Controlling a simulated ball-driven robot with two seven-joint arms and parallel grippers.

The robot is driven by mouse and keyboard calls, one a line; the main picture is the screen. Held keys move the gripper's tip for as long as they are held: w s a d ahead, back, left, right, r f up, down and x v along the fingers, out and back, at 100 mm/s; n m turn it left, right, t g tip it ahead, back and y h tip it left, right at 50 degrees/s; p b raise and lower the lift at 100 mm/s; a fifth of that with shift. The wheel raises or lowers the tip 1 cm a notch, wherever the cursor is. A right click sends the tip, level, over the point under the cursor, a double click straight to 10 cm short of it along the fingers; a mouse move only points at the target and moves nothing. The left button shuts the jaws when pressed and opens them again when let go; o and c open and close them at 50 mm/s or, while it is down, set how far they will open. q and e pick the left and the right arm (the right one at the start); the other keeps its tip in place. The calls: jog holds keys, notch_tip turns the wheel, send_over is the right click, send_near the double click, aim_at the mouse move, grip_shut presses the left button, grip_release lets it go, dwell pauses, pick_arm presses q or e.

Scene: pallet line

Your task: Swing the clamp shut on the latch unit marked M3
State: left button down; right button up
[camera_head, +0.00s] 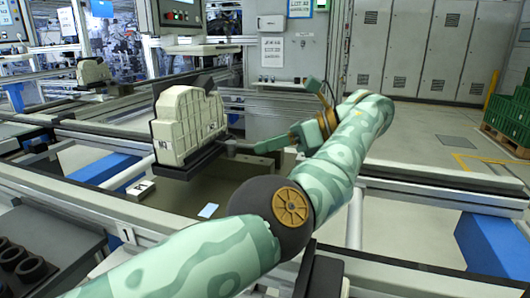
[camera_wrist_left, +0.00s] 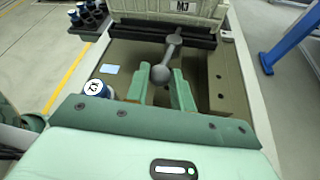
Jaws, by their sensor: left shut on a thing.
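The latch unit marked M3 (camera_head: 187,122) is a cream ribbed block standing upright on a dark base left of centre in the head view. Its lower part and label show at the top of the left wrist view (camera_wrist_left: 195,10). The clamp (camera_wrist_left: 172,48) is a grey lever with a ball knob, reaching out from the dark base toward my gripper. In the head view the clamp (camera_head: 236,147) sticks out to the right of the unit. My left gripper (camera_wrist_left: 160,77) is shut on the clamp's ball knob, its green fingers on either side; it also shows in the head view (camera_head: 262,148). My right gripper is not in view.
A similar cream unit (camera_head: 92,72) stands farther back at left. Dark rings (camera_head: 22,268) lie at the lower left. A cylinder marked K2 (camera_wrist_left: 97,90) stands left of my gripper in the wrist view. A pale card (camera_head: 208,210) lies below the unit. Rails (camera_head: 440,180) run at right.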

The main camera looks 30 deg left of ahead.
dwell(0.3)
pick_arm(q)
jog(key=c, duration=1.2)
grip_release()
jog(key=shift+w+f, duration=0.1)
